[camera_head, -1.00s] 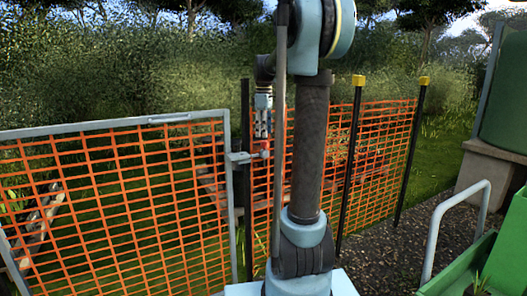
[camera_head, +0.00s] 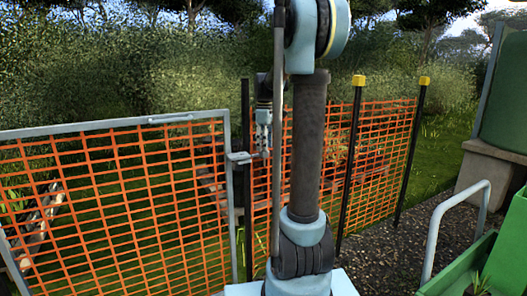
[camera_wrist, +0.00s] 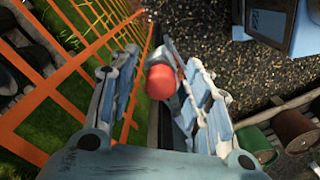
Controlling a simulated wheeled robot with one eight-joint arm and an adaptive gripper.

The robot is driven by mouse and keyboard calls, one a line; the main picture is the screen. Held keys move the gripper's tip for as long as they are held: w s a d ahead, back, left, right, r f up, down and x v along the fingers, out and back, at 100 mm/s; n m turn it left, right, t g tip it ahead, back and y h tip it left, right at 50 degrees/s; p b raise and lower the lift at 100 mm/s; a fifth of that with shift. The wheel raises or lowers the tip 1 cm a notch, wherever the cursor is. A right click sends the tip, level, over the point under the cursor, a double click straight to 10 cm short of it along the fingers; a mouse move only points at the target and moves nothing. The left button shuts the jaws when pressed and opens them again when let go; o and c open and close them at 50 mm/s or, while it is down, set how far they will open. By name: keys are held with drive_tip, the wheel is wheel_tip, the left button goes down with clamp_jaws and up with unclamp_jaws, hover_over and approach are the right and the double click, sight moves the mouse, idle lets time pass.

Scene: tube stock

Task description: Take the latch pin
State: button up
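The latch pin (camera_wrist: 161,82) shows a red, rounded knob in the wrist view, with a grey metal part behind it. My gripper (camera_wrist: 149,50) is open, with one finger on each side of the knob. A gap shows between the knob and the left finger; I cannot tell whether the right finger touches it. In the head view my gripper (camera_head: 263,150) hangs at the latch (camera_head: 240,157) on the gate's right post. The pin itself is hidden or too small to make out there.
The grey-framed gate (camera_head: 105,127) with orange mesh stands at left. An orange mesh fence (camera_head: 385,150) with black posts continues to the right. A green container (camera_head: 470,262) and a grey rail (camera_head: 455,225) are at lower right. Gravel lies between.

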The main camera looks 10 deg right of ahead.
clamp_jaws()
drive_tip(key=shift+r, duration=0.1)
